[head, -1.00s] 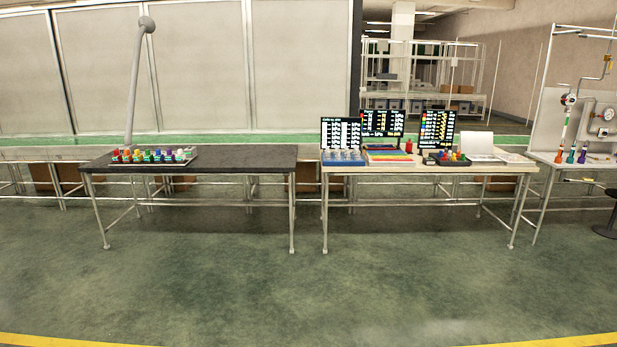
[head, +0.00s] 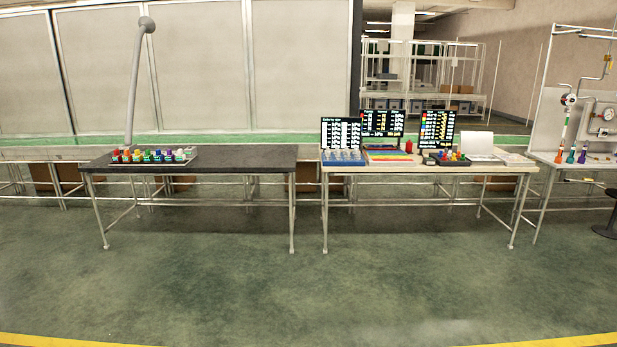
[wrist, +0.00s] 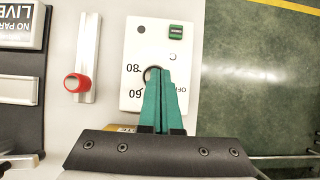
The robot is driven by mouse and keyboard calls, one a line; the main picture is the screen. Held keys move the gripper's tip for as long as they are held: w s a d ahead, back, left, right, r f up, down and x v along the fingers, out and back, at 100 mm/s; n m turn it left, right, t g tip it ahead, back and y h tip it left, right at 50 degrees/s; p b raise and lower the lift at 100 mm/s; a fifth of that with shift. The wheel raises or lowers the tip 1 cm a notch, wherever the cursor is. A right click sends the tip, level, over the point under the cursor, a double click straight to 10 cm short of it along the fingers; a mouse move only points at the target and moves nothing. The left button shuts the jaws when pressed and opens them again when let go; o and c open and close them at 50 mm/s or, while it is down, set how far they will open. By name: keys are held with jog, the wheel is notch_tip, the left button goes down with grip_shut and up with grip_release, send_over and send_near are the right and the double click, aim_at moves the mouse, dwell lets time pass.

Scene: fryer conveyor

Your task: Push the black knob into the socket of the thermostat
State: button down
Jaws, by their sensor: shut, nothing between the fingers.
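The thermostat (wrist: 133,50) shows in the wrist view as a white plate with printed numbers, the word OFF and a green rocker switch (wrist: 175,30). My gripper (wrist: 161,72) has green fingers, shut together with nothing between them, and their tips lie over the middle of the plate. A dark round part (wrist: 152,72) shows at the left of the fingertips, mostly hidden by them. I cannot tell whether it is the black knob or the open socket, or whether the fingers touch it. The head view does not clearly show the thermostat or my gripper.
Open green floor (wrist: 260,80) lies to the right. The head view shows a dark table (head: 235,160) and a light table (head: 400,167).

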jog(key=shift+f, duration=0.7)
jog(key=shift+r, duration=3.05)
